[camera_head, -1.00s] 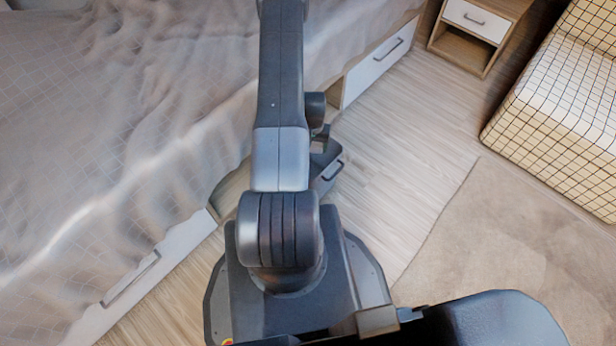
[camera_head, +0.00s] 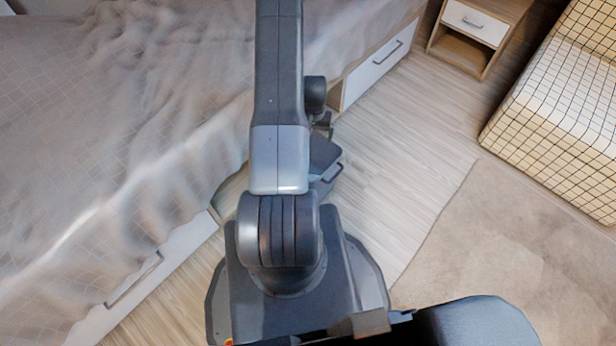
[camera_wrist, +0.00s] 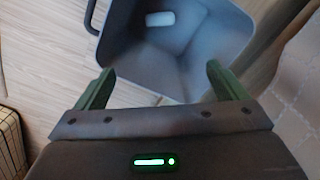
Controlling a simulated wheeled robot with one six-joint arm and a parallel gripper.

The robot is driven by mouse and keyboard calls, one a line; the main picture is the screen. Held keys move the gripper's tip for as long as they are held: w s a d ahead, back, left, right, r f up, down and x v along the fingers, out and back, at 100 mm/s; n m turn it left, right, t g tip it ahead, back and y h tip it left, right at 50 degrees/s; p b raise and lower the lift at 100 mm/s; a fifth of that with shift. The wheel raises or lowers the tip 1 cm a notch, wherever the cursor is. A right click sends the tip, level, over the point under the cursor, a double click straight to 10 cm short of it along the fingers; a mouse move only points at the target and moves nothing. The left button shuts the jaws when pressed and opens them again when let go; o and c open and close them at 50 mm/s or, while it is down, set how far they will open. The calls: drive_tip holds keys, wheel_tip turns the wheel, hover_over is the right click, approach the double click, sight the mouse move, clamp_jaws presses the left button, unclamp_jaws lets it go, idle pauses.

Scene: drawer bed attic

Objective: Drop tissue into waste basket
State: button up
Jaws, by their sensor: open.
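The waste basket (camera_wrist: 190,50) is grey-blue with a dark side handle, and its open top faces the camera in the wrist view. A small white piece, which looks like the tissue (camera_wrist: 160,18), lies inside it near the far end of the view. My gripper (camera_wrist: 160,69) is above the basket with its two green fingers spread apart and nothing between them. In the head view, part of the basket (camera_head: 326,158) shows on the floor beside the bed. My arm hides the rest of it and most of the gripper there.
The bed (camera_head: 110,130) with a grey-beige cover and white drawers fills the left, close to the basket. A nightstand (camera_head: 478,28) stands at the top right beside a checked sofa (camera_head: 560,100). Wooden floor (camera_head: 410,150) is clear to the right of the basket.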

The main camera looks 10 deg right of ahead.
wheel_tip(320, 180, up, 6)
drive_tip(key=shift+f+p, duration=0.1)
drive_tip(key=shift+p, duration=0.3)
wheel_tip(320, 180, down, 10)
drive_tip(key=b, duration=0.1)
idle(0.8)
drive_tip(key=shift+b, duration=0.3)
